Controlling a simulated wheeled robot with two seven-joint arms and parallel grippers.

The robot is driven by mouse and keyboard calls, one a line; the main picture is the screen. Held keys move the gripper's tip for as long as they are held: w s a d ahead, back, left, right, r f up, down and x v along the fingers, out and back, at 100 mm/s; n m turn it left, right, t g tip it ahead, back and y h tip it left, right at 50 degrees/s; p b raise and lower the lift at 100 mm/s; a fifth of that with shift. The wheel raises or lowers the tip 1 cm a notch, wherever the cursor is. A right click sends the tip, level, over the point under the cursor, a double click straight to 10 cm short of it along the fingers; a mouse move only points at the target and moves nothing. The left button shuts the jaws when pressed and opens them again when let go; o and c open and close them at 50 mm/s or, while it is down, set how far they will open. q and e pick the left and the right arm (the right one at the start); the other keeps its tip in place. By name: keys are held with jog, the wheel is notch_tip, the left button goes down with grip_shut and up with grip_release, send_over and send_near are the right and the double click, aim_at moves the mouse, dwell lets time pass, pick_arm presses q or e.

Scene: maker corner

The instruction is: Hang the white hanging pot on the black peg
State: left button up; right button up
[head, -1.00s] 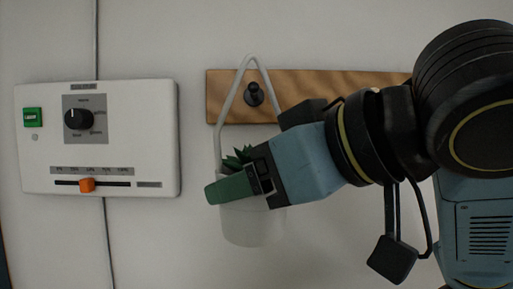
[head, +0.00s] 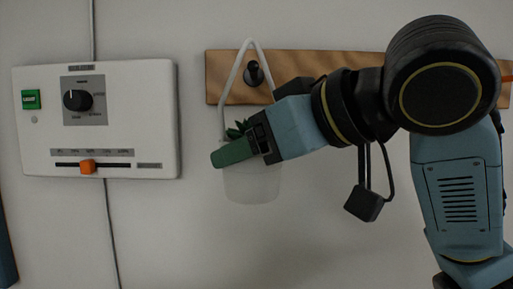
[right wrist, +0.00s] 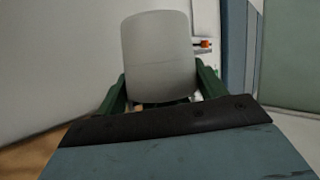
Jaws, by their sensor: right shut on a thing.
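The white hanging pot (head: 253,187), with a green plant and a tall pale loop handle, hangs upright in front of the wall. My right gripper (head: 232,152) is shut on the pot near its rim; the green finger crosses its front. In the right wrist view the pot (right wrist: 158,55) sits between both green fingers (right wrist: 160,92). The black peg (head: 254,73) sticks out of a wooden board (head: 330,65) and shows inside the upper part of the handle loop, below its top. I cannot tell whether the loop is around the peg or in front of it. My left gripper is out of view.
A white control panel (head: 130,115) with a green button, black knob and orange slider is on the wall left of the pot. Cables run above and below it. The wall between panel and pot is clear. A small orange item (head: 508,78) shows at the right edge.

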jog(key=shift+w+f, duration=0.2)
jog(key=shift+w, duration=1.85)
jog(key=shift+w+f, duration=0.6)
jog(key=shift+f, duration=0.3)
jog(key=o, duration=1.3)
jog(key=shift+w+r, duration=0.1)
jog(key=shift+c, duration=0.2)
jog(key=shift+r, duration=0.1)
